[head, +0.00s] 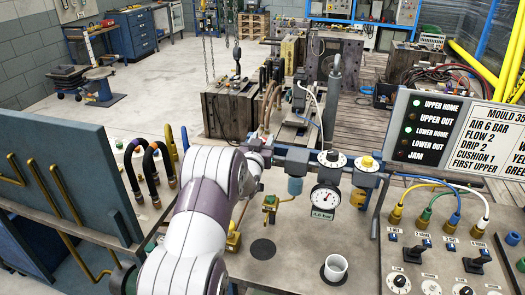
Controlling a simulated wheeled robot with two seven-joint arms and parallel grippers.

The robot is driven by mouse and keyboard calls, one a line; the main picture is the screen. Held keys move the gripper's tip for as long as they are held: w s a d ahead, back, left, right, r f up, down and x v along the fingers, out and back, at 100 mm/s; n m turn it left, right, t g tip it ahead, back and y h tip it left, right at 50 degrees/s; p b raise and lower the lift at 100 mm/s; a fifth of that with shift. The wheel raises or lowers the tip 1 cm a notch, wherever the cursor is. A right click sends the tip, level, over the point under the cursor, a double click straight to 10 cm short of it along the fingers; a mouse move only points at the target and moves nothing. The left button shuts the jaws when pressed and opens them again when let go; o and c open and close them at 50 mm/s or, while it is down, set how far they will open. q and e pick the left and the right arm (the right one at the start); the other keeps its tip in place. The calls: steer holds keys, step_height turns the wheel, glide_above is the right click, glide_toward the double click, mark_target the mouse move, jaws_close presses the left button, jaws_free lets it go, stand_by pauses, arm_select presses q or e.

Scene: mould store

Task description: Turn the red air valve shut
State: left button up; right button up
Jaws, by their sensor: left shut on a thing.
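My left gripper (262,148) reaches in from the bottom left, its fingers at the left end of the air line above the bench. It is shut on what appears to be the red air valve, which the gripper and wrist hide almost wholly, so I cannot tell the handle's angle. The air line runs right from there past a blue filter bowl (295,187) and a round pressure gauge (325,199). My right gripper is not in view.
A yellow valve (271,206) stands below the line, close right of my arm. A white cup (335,267) stands on the bench (300,240). Black hoses (150,165) arch at left. A switch panel (435,270) with coloured air tubes is at right.

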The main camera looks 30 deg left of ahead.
arm_select(q)
steer(key=shift+a+f+m+h, duration=0.15)
steer(key=shift+m+h, duration=0.35)
steer(key=shift+h, duration=0.3)
steer(key=m+h, duration=0.1)
steer(key=h, duration=0.1)
steer(key=shift+m+t+h, duration=0.3)
steer(key=shift+m+h, duration=0.1)
steer(key=m+h, duration=0.1)
steer(key=h, duration=0.1)
steer(key=m+h, duration=0.1)
steer(key=h, duration=0.1)
steer(key=shift+r+m+p, duration=0.3)
steer(key=shift+r, duration=0.05)
steer(key=m+g+h, duration=0.1)
steer(key=m+h, duration=0.1)
steer(key=h, duration=0.1)
steer(key=shift+f+p, duration=0.1)
steer(key=shift+p, duration=0.3)
steer(key=shift+m+g+h, duration=0.7)
steer(key=shift+m+h, duration=0.3)
steer(key=shift+h, duration=0.3)
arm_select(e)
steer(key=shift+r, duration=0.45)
arm_select(q)
steer(key=shift+h, duration=0.3)
steer(key=o, duration=0.9)
